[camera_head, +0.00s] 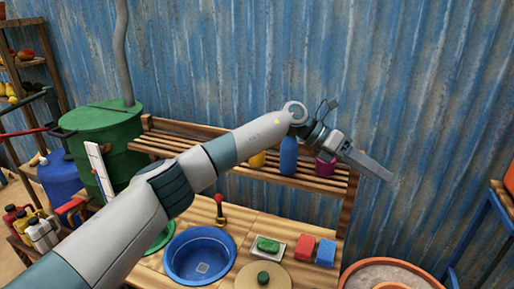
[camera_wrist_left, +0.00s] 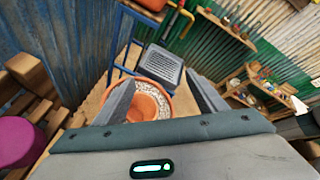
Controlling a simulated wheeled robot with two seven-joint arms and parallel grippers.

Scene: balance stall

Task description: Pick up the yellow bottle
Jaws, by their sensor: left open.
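A yellow object (camera_head: 257,160), probably the yellow bottle, stands on the slatted wooden shelf (camera_head: 255,173). My left forearm hides much of it, so its full shape cannot be told. A blue bottle (camera_head: 288,157) stands to its right, and a magenta container (camera_head: 325,167) is further right. My left gripper (camera_head: 376,167) is past the right end of the shelf, away from the yellow object and empty. In the left wrist view its two fingers (camera_wrist_left: 162,82) are spread apart with nothing between them. The magenta container also shows there at the left edge (camera_wrist_left: 16,142). My right gripper is not in view.
Below the shelf is a counter with a blue basin (camera_head: 201,256), a green soap bar (camera_head: 268,244) and red and blue blocks (camera_head: 305,246). A green barrel (camera_head: 103,140) stands left. An orange tub (camera_head: 385,273) is at lower right. Corrugated wall stands behind the shelf.

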